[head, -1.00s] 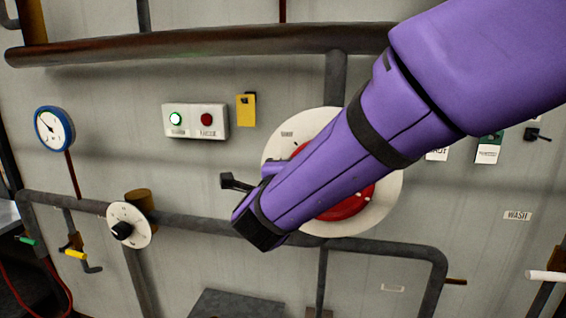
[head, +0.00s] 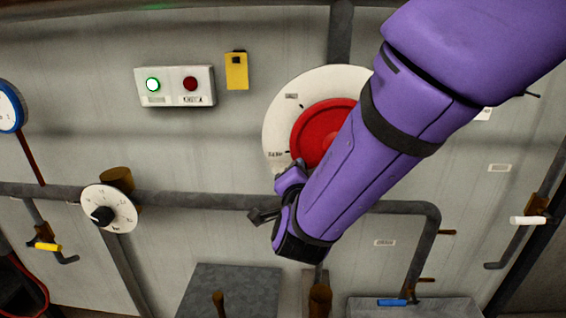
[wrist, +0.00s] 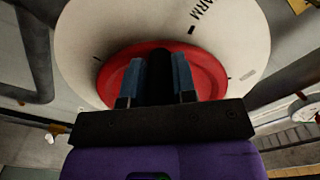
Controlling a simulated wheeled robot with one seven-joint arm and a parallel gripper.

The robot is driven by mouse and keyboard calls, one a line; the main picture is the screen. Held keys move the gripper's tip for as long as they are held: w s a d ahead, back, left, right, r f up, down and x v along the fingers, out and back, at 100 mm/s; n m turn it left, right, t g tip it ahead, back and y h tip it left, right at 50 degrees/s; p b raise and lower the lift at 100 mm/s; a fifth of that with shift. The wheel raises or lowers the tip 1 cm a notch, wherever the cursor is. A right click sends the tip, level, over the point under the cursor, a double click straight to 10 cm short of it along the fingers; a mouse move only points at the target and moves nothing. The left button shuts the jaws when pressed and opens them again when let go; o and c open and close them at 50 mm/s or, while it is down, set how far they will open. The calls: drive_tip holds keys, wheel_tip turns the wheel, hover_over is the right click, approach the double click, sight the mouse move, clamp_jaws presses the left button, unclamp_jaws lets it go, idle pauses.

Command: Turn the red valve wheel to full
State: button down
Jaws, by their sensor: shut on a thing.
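The red valve wheel (head: 318,130) sits on a round white dial plate (head: 280,107) on the grey wall. My purple arm crosses its right side and hides part of it. In the wrist view the red wheel (wrist: 208,72) lies right in front of my gripper (wrist: 158,75). The two blue-sided fingers are shut on a dark part, apparently the wheel's handle, near the wheel's middle in that view. The dial plate (wrist: 232,35) carries the printed word "ARM" and small black marks. In the head view the fingers are mostly hidden behind my wrist at the wheel's lower edge.
A box with a lit green and a red button (head: 175,86) and a yellow tag box (head: 236,70) are at upper left. A black-knob dial (head: 109,208) is lower left. A horizontal grey pipe (head: 200,199) runs below the wheel. A grey block (head: 235,287) stands below.

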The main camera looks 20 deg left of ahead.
drive_tip(key=shift+w+d+f+n, duration=0.2)
drive_tip(key=shift+d+f+n, duration=0.45)
drive_tip(key=shift+n, duration=0.55)
drive_tip(key=shift+f, duration=0.1)
drive_tip(key=c, duration=0.9)
unclamp_jaws()
drive_tip(key=shift+s, duration=0.1)
drive_tip(key=v, duration=1)
drive_tip(key=shift+s+d, duration=0.15)
drive_tip(key=shift+s, duration=0.1)
